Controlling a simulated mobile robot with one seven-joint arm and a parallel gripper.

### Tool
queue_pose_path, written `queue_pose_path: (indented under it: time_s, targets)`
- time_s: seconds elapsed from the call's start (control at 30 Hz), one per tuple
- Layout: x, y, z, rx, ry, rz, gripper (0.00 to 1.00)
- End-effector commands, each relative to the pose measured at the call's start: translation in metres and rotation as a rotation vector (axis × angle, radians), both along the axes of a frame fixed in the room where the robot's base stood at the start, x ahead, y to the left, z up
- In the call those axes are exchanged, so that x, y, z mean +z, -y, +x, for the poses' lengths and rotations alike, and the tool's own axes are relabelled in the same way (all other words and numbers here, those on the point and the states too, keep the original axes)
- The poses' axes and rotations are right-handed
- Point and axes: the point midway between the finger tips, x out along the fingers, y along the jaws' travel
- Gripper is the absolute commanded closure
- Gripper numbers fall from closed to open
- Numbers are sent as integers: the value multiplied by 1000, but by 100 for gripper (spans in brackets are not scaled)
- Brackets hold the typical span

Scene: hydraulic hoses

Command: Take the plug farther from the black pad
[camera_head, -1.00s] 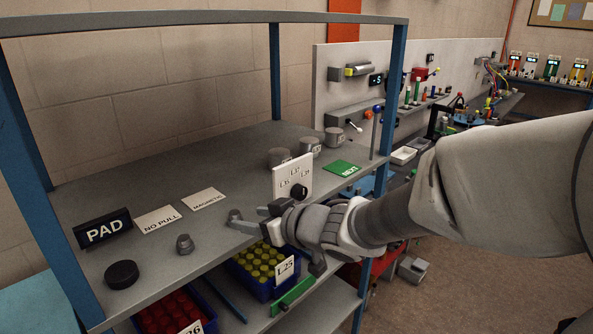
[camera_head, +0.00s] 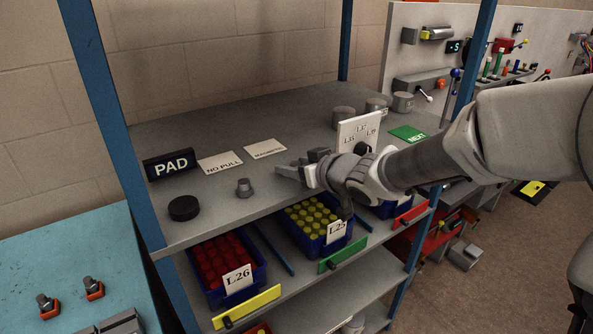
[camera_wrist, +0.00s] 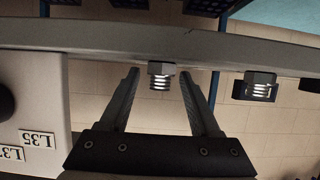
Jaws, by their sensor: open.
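The black pad (camera_head: 184,208) is a dark disc near the front left of the grey shelf, by a PAD sign (camera_head: 170,164). The nearer plug (camera_head: 244,188), a grey hex piece, stands just right of the pad; it also shows in the wrist view (camera_wrist: 260,84), with the dark pad behind it. My gripper (camera_head: 291,169) is at the shelf, right of that plug. In the wrist view my open gripper (camera_wrist: 158,88) has the farther plug (camera_wrist: 160,68) between its fingers, with gaps on both sides. In the head view my fingers largely hide this plug.
A white label panel (camera_head: 358,132) with a black knob stands right beside my gripper. NO PULL (camera_head: 220,162) and MAGNETIC (camera_head: 266,148) cards lie behind the plugs. Grey cylinders (camera_head: 343,118) stand farther back. Bins of red (camera_head: 226,262) and yellow (camera_head: 312,216) pieces sit below.

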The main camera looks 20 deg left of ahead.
Motion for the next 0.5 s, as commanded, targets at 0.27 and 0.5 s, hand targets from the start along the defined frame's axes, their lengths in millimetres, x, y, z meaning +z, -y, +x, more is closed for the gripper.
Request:
queue_pose_path:
  time_s: [0.27,0.5]
  targets:
    - [0,0,0,0,0,0,69]
    - [0,0,0,0,0,0,100]
